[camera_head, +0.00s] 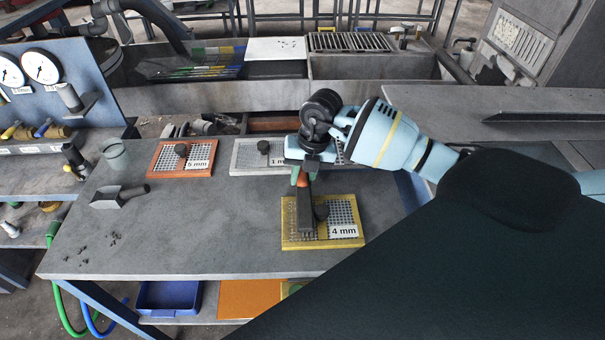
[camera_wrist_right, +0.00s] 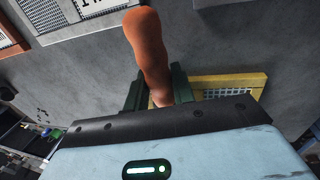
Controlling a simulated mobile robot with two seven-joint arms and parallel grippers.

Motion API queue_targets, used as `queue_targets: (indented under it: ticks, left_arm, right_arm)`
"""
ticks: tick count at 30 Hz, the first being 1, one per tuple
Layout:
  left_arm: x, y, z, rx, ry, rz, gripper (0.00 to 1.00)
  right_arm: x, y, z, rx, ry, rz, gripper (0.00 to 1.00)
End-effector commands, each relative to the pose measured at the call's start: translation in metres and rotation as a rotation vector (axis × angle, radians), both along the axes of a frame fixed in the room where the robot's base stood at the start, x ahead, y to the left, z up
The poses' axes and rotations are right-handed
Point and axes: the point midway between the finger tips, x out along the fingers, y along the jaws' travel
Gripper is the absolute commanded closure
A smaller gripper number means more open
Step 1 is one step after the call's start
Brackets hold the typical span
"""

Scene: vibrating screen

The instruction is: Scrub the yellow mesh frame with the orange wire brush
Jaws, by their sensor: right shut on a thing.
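The yellow mesh frame (camera_head: 345,242) lies flat near the front right of the table, marked "4 mm", with a dark knob (camera_head: 321,212) on it. My right gripper (camera_head: 303,178) is above the frame and shut on the orange handle of the wire brush (camera_head: 305,215). The brush's dark head reaches down over the left part of the mesh; whether the bristles touch it is hidden. In the right wrist view the orange handle (camera_wrist_right: 150,50) stands between the fingers (camera_wrist_right: 155,92), and part of the yellow frame (camera_wrist_right: 255,82) shows behind. My left gripper is not in view.
An orange-red frame marked "5 mm" (camera_head: 165,168) and a grey frame (camera_head: 246,163) lie at the table's back. The table's middle (camera_head: 215,222) is clear.

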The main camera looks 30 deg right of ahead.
Motion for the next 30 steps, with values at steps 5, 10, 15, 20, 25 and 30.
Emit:
queue_targets:
  ticks: [5,10,15,20,25,30]
  left_arm:
    - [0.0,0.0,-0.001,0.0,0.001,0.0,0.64]
    - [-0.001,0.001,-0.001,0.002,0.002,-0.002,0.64]
    - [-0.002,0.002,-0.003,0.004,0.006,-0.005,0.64]
    - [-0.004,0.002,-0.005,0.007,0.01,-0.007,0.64]
    - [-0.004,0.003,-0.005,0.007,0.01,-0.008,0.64]
    - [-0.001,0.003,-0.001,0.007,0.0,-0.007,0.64]
  right_arm:
    - [0.0,0.0,-0.001,0.0,0.0,0.0,0.97]
    - [0.001,0.002,-0.001,0.001,-0.001,0.0,0.97]
    - [0.007,0.011,-0.003,0.001,0.0,0.0,0.97]
    - [0.012,0.02,-0.005,-0.001,0.001,-0.001,0.97]
    - [0.012,0.02,-0.006,-0.001,0.002,-0.001,0.97]
    - [0.008,0.014,-0.005,-0.003,0.003,-0.001,0.97]
